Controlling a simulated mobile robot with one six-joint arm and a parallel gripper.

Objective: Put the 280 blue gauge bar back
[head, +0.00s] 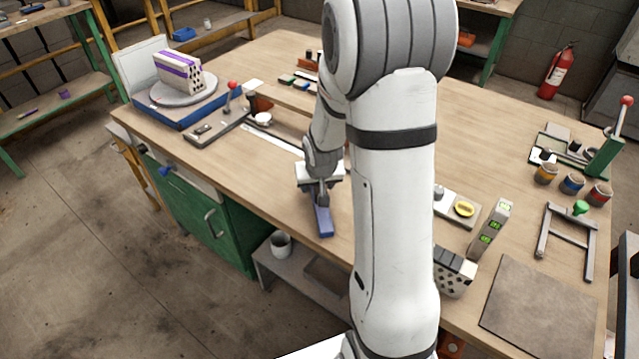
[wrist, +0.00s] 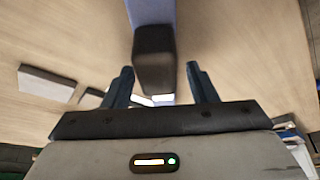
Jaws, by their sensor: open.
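The blue gauge bar (head: 323,221) lies on the wooden workbench near its front edge, below my gripper. In the wrist view the blue bar (wrist: 151,11) runs up out of the picture, with a dark block (wrist: 155,60) at its near end. My gripper (head: 321,198) points down over the bar's far end. In the wrist view my gripper (wrist: 161,72) is open, with one finger on each side of the dark block and visible gaps. The number on the bar is not readable. My arm hides the middle of the bench.
A tray with a turntable and purple-striped brick (head: 179,72) stands at the far left. A red-knobbed fixture (head: 218,125) is left of my gripper. Small coloured pieces (head: 300,82) lie behind. A perforated brick (head: 455,272) and level (head: 490,229) are right of my arm.

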